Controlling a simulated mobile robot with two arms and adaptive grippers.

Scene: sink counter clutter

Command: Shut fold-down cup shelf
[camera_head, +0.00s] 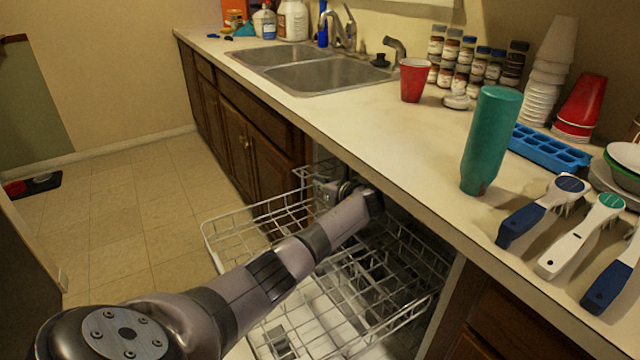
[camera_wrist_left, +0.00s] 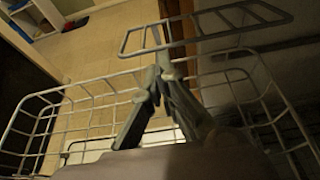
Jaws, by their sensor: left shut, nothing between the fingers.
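The fold-down cup shelf (camera_wrist_left: 225,33) is a white wire frame. In the left wrist view it juts out across the top, over the dishwasher rack (camera_wrist_left: 105,82). In the head view, a small part of the shelf (camera_head: 304,172) shows at the rack's far side, partly hidden by my gripper. My left gripper (camera_head: 328,188) is at the far side of the rack, below the counter edge. In the left wrist view its fingers (camera_wrist_left: 154,76) are shut and empty, with the tips just below the shelf's near-left end. I cannot tell whether they touch it. My right gripper is out of view.
The pulled-out wire rack (camera_head: 245,212) has raised sides around my left arm. The counter (camera_head: 360,125) overhangs on the right.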

